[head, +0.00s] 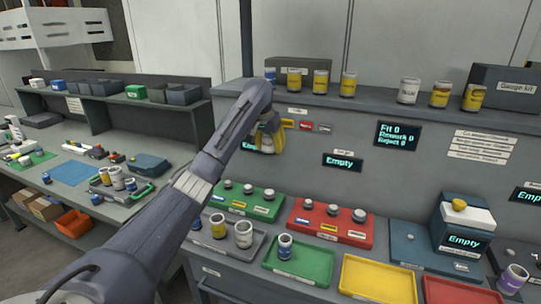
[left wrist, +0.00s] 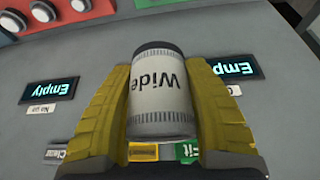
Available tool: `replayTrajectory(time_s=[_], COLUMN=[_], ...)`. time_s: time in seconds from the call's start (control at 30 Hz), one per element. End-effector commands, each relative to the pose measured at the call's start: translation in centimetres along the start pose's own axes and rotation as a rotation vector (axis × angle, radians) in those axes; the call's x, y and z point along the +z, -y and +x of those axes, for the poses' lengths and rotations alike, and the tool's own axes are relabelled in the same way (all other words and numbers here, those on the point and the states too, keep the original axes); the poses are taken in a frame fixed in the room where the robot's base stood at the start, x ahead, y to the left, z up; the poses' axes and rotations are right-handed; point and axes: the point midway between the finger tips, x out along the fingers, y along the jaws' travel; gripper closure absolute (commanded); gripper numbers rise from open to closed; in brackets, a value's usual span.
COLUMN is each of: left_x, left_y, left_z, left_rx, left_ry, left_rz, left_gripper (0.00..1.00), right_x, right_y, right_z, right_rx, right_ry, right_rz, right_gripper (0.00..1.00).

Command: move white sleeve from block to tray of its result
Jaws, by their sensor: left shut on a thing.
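My left gripper (head: 269,134) is raised in front of the grey back panel in the head view, above the green block. In the left wrist view its yellow fingers (left wrist: 158,75) are shut on a white sleeve (left wrist: 160,108) with grey bands and the word "Wide". In the head view the fingers and arm largely hide this sleeve. The green block (head: 266,194) and red block (head: 357,236) carry several round posts. The green tray (head: 309,270) holds a blue and white sleeve. The yellow tray (head: 378,280) looks empty; the red tray (head: 455,291) is partly cut off. My right gripper is not seen.
A grey tray (head: 205,249) with several sleeves stands left of the green tray. A gauge box (head: 462,243) reading "Empty" stands at the right. Several cans line the shelf (head: 375,99).

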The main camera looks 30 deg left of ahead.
Motion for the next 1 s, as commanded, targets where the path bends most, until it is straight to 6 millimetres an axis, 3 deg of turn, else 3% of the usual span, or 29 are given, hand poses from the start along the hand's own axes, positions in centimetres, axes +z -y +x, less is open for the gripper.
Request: replayTrajectory(time_s=[1.0], left_x=[-1.0], left_y=[0.1], left_z=[-2.4], left_rx=[0.0], left_ry=[-0.002], left_rz=[-0.002], left_gripper=[1.0], right_x=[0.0], right_y=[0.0], right_z=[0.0], right_rx=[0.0], right_ry=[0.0], right_rz=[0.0], right_gripper=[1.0])
